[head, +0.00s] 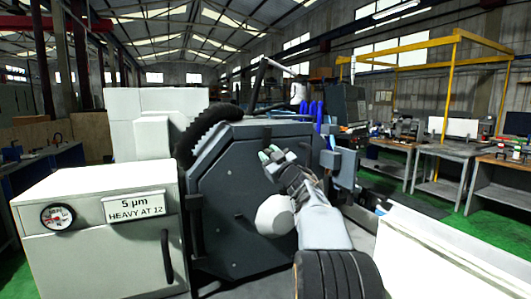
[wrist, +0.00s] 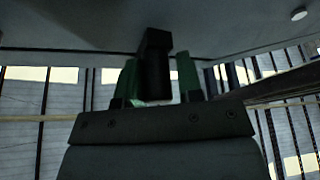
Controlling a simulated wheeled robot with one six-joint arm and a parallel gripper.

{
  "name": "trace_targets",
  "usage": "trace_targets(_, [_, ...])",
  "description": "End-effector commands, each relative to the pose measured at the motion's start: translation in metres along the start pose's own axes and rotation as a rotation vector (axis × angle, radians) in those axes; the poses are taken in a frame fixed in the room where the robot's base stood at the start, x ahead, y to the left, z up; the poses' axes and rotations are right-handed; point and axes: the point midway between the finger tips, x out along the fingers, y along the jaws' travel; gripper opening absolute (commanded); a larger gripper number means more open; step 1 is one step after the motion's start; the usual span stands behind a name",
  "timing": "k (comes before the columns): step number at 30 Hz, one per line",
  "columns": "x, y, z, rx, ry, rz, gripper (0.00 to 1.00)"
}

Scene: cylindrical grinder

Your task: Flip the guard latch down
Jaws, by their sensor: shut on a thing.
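The guard is a large dark grey panel (head: 225,220) on the grinder, in the middle of the head view. In the wrist view a black block-like latch (wrist: 156,62) stands between the two green fingers of my gripper (wrist: 159,82). The gripper is shut on this guard latch.
A black ribbed hose (head: 205,130) curves above the guard's left edge. Workbenches (head: 440,155) stand at right.

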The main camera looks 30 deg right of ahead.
Motion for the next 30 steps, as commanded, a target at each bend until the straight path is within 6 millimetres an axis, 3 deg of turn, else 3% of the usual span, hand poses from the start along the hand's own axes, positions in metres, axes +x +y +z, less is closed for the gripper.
trace_targets(1, [0.001,0.006,-0.007,-0.028,0.012,-0.003,0.0])
trace_targets(12, [-0.001,0.013,-0.004,-0.143,0.012,-0.049,0.0])
trace_targets(27, [-0.002,0.016,-0.003,-0.16,0.01,-0.05,0.0])
trace_targets(28, [-0.002,0.016,-0.003,-0.16,0.01,-0.049,0.35])
trace_targets(30, [-0.002,0.016,-0.002,-0.159,0.009,-0.05,0.42])
